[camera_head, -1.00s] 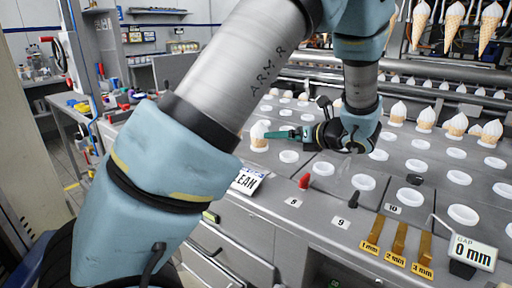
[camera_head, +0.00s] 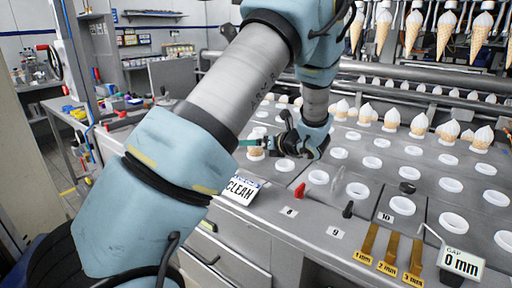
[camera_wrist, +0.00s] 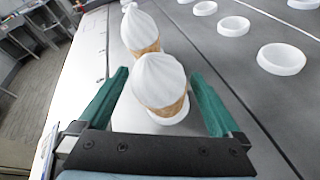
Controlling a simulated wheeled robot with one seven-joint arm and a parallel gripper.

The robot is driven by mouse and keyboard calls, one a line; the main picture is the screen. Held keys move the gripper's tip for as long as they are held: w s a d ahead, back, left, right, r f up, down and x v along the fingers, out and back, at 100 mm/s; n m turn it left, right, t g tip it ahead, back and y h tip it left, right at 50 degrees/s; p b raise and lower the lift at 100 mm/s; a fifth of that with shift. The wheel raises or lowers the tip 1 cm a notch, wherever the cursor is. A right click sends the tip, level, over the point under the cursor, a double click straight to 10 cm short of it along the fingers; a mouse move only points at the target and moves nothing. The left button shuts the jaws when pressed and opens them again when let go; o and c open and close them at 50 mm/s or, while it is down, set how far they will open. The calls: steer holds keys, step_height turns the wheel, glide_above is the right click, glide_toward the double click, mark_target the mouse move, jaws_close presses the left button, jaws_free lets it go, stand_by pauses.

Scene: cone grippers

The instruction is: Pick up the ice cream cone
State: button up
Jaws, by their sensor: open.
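An ice cream cone with a white swirled top and a tan wafer (camera_wrist: 160,82) stands in a white ring holder in the wrist view. My gripper (camera_wrist: 159,75) is open, with one teal finger on each side of this cone. The jaws are not closed on it. A second, similar cone (camera_wrist: 140,27) stands just beyond it. In the head view my gripper (camera_head: 250,143) is low over the machine top, and its fingers partly cover a cone (camera_head: 256,153).
The grey machine top (camera_head: 330,205) holds rows of white ring holders, many empty. More cones (camera_head: 418,125) stand in the back row and others hang above. Red and black levers (camera_head: 299,191), a CLEAN sign (camera_head: 242,189) and a gap gauge (camera_head: 462,263) line the front edge.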

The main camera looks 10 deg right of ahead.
steer(key=c, duration=0.9)
steer(key=shift+o, duration=0.2)
steer(key=shift+r, duration=0.1)
